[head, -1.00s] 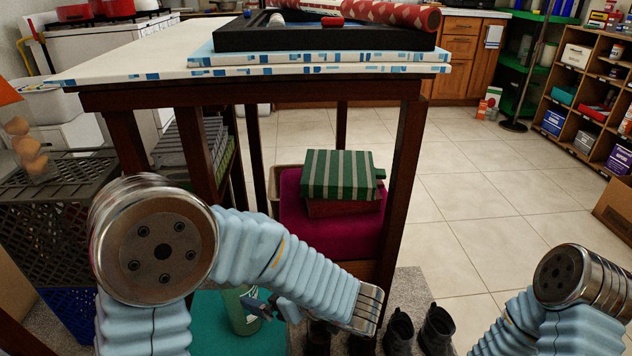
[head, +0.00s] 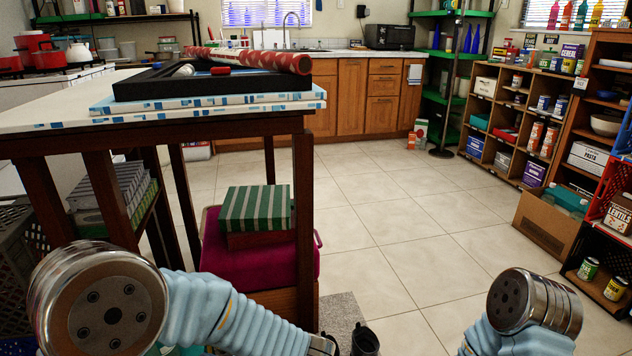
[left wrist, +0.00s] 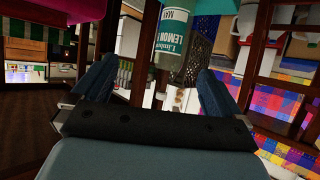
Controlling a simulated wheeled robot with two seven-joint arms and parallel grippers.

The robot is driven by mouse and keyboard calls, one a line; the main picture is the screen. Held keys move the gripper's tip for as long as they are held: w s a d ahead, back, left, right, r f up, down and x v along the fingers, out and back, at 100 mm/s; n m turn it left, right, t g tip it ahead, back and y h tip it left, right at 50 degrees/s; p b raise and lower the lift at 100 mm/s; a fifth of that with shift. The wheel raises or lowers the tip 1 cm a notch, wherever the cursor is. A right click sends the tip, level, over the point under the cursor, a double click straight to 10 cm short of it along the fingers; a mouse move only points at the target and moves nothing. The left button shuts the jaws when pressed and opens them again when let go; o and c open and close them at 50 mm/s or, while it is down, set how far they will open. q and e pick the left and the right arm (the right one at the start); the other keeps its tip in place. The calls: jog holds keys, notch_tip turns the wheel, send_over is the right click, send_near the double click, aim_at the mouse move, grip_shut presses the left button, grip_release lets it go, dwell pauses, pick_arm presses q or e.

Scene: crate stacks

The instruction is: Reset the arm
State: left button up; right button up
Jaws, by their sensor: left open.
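My left arm comes in from the lower left of the head view, its blue sleeve reaching to the right in front of the table.
A wooden table (head: 60,117) stands close on the left, bearing a black tray (head: 145,88). Tiled floor (head: 400,235) is open toward the cabinets (head: 352,98) and right-hand shelves.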

pick_arm(q)
jog(key=w+d+f+m+t+h+p, duration=0.1)
jog(key=w+f+m+h+p, duration=0.15)
jog(key=f+m+h, duration=0.9)
jog(key=s+d+f+n+g+h, duration=0.1)
jog(key=s+f+g, duration=0.2)
jog(key=s+f, duration=0.4)
jog(key=s+d+f+n+g+h, duration=0.1)
jog(key=s+d+f+g, duration=0.1)
jog(key=s+f, duration=0.5)
jog(key=shift+d+f+g+h, duration=0.3)
jog(key=shift+f+g+h, duration=0.05)
jog(key=shift+f+g, duration=0.25)
jog(key=shift+s, duration=0.1)
